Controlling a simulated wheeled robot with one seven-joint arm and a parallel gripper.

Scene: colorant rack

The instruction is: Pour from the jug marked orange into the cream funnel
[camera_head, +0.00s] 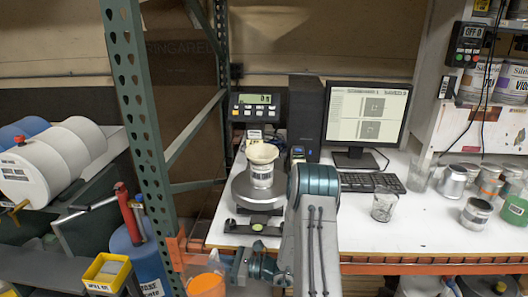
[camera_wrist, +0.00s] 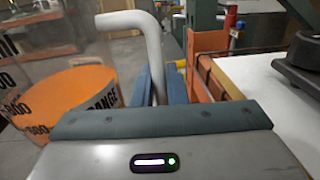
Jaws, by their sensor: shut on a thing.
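The jug marked orange (camera_wrist: 68,92) is at the left of the wrist view, clear above an orange fill, with lettering ending in "ANGE". Its pale handle (camera_wrist: 150,40) runs down between the blue fingers of my gripper (camera_wrist: 160,88), which is shut on it. In the head view the jug (camera_head: 207,284) is at the bottom edge, partly cut off, left of my gripper (camera_head: 238,264), in front of the bench edge and below the bench top. The cream funnel (camera_head: 262,153) sits in a white can (camera_head: 262,174) on the round scale (camera_head: 258,192), farther back and higher than my gripper.
A green perforated rack post (camera_head: 142,130) stands left of the scale. The white bench (camera_head: 350,235) has an orange front rail (camera_head: 420,266). A monitor (camera_head: 366,115) and keyboard (camera_head: 370,183) are behind.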

